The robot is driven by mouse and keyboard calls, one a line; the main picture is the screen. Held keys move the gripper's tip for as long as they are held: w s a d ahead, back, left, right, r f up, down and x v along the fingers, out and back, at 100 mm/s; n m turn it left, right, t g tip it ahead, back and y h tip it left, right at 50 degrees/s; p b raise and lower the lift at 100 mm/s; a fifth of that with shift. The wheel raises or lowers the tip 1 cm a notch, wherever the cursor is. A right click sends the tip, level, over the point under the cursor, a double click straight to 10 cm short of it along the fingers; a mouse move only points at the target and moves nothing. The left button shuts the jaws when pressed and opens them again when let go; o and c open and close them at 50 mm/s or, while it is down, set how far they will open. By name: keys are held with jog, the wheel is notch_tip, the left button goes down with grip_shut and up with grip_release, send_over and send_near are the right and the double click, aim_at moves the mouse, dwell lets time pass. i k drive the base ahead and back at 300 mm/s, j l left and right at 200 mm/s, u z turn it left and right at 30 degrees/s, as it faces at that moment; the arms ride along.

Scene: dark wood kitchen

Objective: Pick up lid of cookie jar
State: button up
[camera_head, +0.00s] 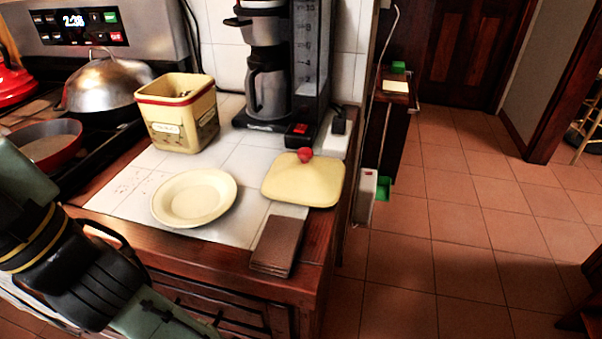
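The cookie jar lid (318,186) is a cream, rounded square with a red knob (304,155) on top. It lies knob up on the white tiled counter, near the right edge. The cookie jar (172,130) is a cream square canister with a red rim, standing open to the left of the lid, by the stove. My arm shows at the lower left, well apart from the lid. My gripper's fingers do not show, so I cannot see its state.
A cream plate (194,198) lies left of the lid, and a brown folded item (277,246) lies at the front edge. A coffee maker (266,85) stands behind the lid. A domed metal cover (106,84) and a red pan (45,145) are on the stove. Tiled floor at right is largely clear.

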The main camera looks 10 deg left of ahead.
aim_at(303, 177)
jog(key=k+j+z, duration=0.15)
jog(key=j+z, duration=0.2)
jog(key=k+j+z, duration=0.35)
jog(key=i, duration=0.1)
